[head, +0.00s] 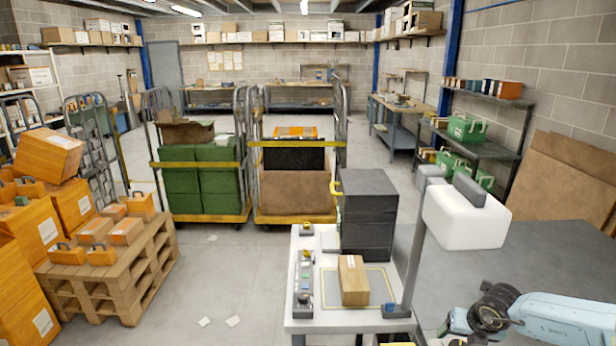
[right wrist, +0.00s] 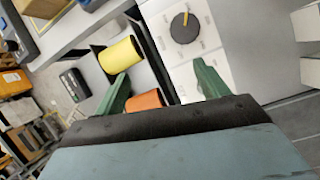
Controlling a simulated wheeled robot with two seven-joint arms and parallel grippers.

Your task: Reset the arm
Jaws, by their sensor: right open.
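My right arm comes in at the lower right of the head view, low beside the white table (head: 345,325). Its gripper (head: 447,325) shows only in part there, at the bottom edge. In the right wrist view the two green fingers of the right gripper (right wrist: 160,85) are spread apart with nothing held between them. Beyond them lie a yellow roll (right wrist: 120,55) and an orange roll (right wrist: 145,99), partly hidden by the gripper. My left gripper is in neither view.
A cardboard box (head: 353,281) and a dark grey case (head: 368,214) stand on the white table. A pallet (head: 112,280) with orange cases is at left. Two roll cages stand behind.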

